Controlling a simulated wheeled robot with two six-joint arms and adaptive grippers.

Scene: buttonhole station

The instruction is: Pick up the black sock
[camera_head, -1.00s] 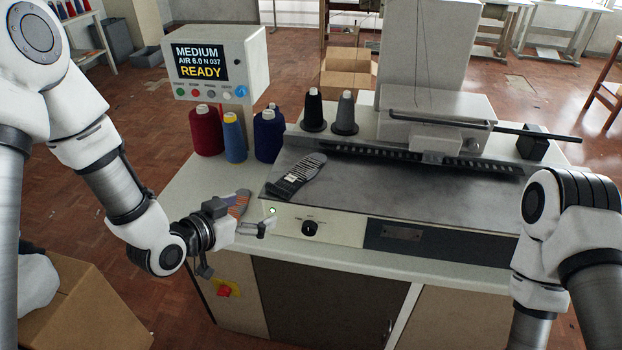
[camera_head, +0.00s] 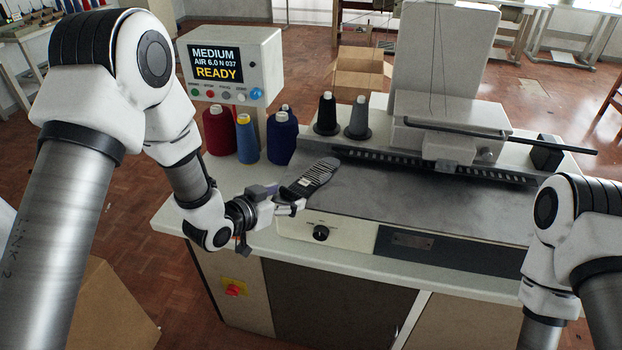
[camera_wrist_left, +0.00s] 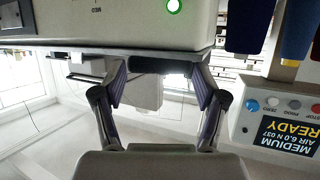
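The black sock (camera_head: 315,176), with pale stripes and a small light label, lies flat on the left end of the machine's grey bed. Its near end reaches the bed's front left corner. My left gripper (camera_head: 287,203) is at that near end, level with the front edge. In the left wrist view my left gripper (camera_wrist_left: 160,72) has its fingers spread apart. A dark edge, apparently the sock's end (camera_wrist_left: 164,66), shows between the fingertips; firm contact cannot be told. My right gripper is out of view; only my right arm shows.
The machine bed (camera_head: 420,208) is clear right of the sock. Thread cones, including a blue one (camera_head: 282,138), stand behind it to the left. The control box (camera_head: 232,68) reads READY. A cardboard box (camera_head: 110,310) is at lower left.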

